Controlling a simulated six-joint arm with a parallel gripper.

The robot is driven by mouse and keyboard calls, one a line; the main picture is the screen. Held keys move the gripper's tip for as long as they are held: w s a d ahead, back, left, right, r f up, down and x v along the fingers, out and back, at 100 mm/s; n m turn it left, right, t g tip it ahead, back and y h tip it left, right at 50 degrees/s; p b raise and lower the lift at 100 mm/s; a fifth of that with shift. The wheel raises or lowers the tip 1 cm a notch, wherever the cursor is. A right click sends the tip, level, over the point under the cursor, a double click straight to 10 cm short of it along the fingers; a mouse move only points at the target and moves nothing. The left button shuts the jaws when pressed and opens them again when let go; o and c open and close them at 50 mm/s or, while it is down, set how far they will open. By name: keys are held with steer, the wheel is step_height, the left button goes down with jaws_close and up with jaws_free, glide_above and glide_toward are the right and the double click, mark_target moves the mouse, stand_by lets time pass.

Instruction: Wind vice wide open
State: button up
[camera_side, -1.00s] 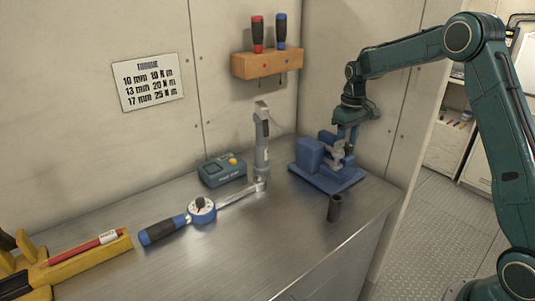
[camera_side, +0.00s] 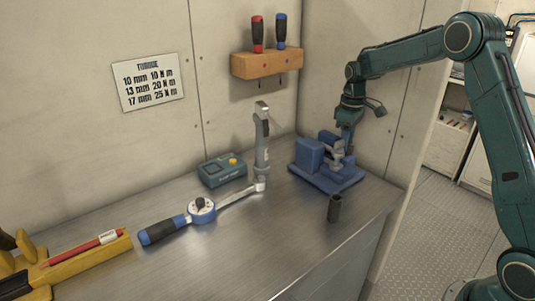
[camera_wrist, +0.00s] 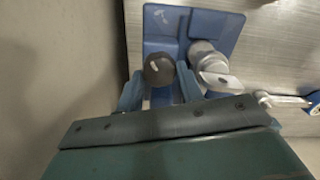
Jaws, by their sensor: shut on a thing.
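The blue vice (camera_side: 312,156) stands on its blue base plate at the right end of the metal bench. It also shows in the wrist view (camera_wrist: 212,22). A silvery metal fitting (camera_wrist: 205,60) sits at the vice; it also shows in the side view (camera_side: 337,152). My gripper (camera_side: 346,140) points down over the right side of the vice. In the wrist view, its two blue fingers (camera_wrist: 160,88) are shut on a dark round knob (camera_wrist: 159,68) at the vice. The gap between the vice jaws cannot be clearly made out.
A dark socket (camera_side: 334,208) stands in front of the vice. Left of it are a torque wrench (camera_side: 201,210), a teal device (camera_side: 222,170), an upright grey tool (camera_side: 262,145) and a yellow holder (camera_side: 90,250). A wooden screwdriver rack (camera_side: 266,65) hangs above.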

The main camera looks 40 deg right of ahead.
steer(key=shift+n, duration=1.1)
steer(key=o, duration=0.7)
steer(key=shift+m, duration=0.3)
steer(key=m, duration=0.5)
steer(key=shift+m, duration=0.3)
steer(key=shift+s+r+m, duration=0.1)
steer(key=shift+r+m, duration=0.9)
steer(key=shift+r, duration=1.3)
steer(key=shift+s+r+m, duration=0.1)
steer(key=shift+r+m, duration=0.9)
steer(key=shift+r, duration=1.3)
steer(key=shift+r+m, duration=1)
steer(key=shift+r, duration=1.3)
